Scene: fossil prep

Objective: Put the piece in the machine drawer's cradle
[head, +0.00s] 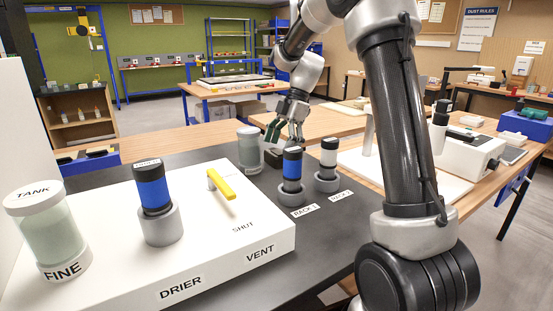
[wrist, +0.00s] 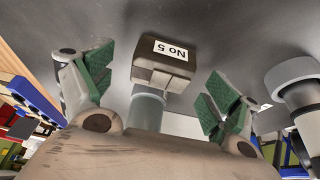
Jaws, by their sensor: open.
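My gripper (head: 285,132) is open at the far end of the dark bench, its green-padded fingers apart. In the wrist view a brown-grey block labelled "No 5" (wrist: 163,70) lies beyond and between the open fingers, with no finger touching it. A pale clear cylinder (wrist: 146,108) shows just below the block in that view. In the head view a small dark block (head: 272,159) is partly hidden below the gripper, beside a pale jar (head: 250,148). I cannot make out a machine drawer or its cradle for certain.
The white drier (head: 215,262) fills the near bench, with a yellow lever (head: 222,186), a blue-banded cylinder (head: 153,190) in a grey holder and a tank (head: 48,232). Two cylinders stand in RACK 1 (head: 292,193) and RACK 2 (head: 327,181), close to my arm. A white machine (head: 462,152) stands at right.

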